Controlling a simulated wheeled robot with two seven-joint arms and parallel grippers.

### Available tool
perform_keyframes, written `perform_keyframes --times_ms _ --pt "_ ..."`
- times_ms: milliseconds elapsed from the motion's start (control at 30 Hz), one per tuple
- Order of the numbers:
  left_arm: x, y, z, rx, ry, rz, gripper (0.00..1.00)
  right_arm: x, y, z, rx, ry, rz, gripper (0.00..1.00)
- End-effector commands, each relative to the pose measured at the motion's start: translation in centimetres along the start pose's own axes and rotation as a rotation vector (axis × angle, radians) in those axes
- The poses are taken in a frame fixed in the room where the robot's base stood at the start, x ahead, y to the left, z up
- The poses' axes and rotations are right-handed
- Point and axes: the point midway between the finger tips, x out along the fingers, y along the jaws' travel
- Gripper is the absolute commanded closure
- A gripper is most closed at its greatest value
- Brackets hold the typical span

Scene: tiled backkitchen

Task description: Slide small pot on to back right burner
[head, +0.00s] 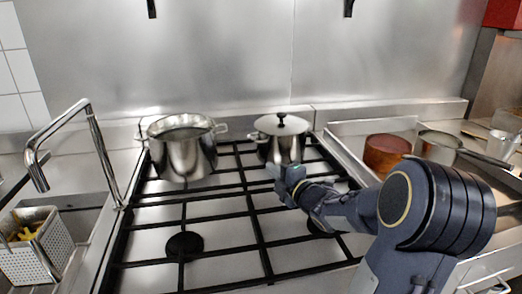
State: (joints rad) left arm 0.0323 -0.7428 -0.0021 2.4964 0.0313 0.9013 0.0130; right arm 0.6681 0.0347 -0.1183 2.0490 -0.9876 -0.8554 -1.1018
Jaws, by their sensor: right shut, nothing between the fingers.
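The small pot (287,147) is steel with a lid and a black knob. It stands upright at the back right of the black stove grate (258,226). My right gripper (277,172) is shut and empty at the front of the small pot, low on its side. The picture does not show clearly whether it touches the pot. A larger open steel pot (182,158) stands at the back left of the grate. The burner under the small pot is hidden. My left gripper is out of view.
A brown pot (386,153) and a steel saucepan (438,147) stand on the counter to the right. A sink with a tap (91,125) and a perforated basket (30,252) is at the left. The front of the grate is empty; my right arm crosses its right side.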

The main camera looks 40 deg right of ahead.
Motion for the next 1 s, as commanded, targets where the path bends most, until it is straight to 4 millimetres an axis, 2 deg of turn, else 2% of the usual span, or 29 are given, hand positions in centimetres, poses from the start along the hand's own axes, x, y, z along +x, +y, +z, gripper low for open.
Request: perform_keyframes --times_ms 100,567,700,800,1000 --pt "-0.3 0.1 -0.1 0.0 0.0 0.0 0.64 2.8 0.0 -0.1 0.002 0.003 -0.001 1.0" --pt "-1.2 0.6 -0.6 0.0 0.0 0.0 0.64 12.8 0.1 -0.1 0.002 0.002 0.0 1.0" --pt "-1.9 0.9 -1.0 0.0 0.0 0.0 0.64 12.1 0.2 2.2 0.0 -0.007 -0.002 1.0" --pt "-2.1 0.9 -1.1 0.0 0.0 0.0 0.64 11.7 0.2 3.1 0.0 -0.004 0.0 1.0" --pt "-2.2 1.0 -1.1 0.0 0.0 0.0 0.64 11.4 0.0 3.8 0.001 -0.001 -0.001 1.0"
